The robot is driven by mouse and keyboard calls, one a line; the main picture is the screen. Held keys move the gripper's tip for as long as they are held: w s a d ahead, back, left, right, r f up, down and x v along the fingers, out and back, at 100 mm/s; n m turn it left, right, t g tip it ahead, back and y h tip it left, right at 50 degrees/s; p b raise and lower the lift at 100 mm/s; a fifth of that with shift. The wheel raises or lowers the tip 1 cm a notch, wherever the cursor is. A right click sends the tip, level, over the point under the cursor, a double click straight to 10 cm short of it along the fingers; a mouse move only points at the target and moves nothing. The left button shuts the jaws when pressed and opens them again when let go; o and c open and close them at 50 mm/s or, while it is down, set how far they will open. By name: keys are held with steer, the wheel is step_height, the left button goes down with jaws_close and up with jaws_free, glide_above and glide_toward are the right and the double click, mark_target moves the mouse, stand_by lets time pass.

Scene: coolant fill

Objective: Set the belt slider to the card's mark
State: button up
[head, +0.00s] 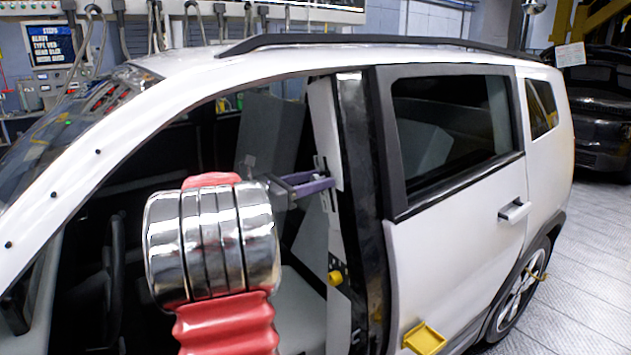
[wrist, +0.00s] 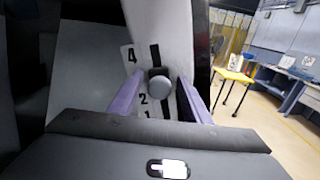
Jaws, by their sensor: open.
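The belt slider is a round grey knob (wrist: 160,84) on a dark vertical slot in the white door pillar. It sits beside a number scale (wrist: 129,57) where 4, 2 and 1 show; a mark between 4 and 2 is hidden. My gripper (wrist: 160,75) is open, with its purple fingers on either side of the knob; I cannot tell whether they touch it. In the head view my gripper (head: 310,186) reaches into the car's front door opening at the pillar, and the knob is not clearly seen. No card with a readable mark shows.
The white car (head: 450,250) surrounds the opening, with the roof above and the closed rear door right of the pillar. A yellow knob (head: 335,278) is low on the pillar. A screen (head: 50,44) with small text stands back left. A pale sheet (head: 570,55) is by the dark car.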

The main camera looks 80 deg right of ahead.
steer(key=shift+c, duration=0.2)
jaws_close()
stand_by(0.3)
steer(key=shift+s, duration=0.1)
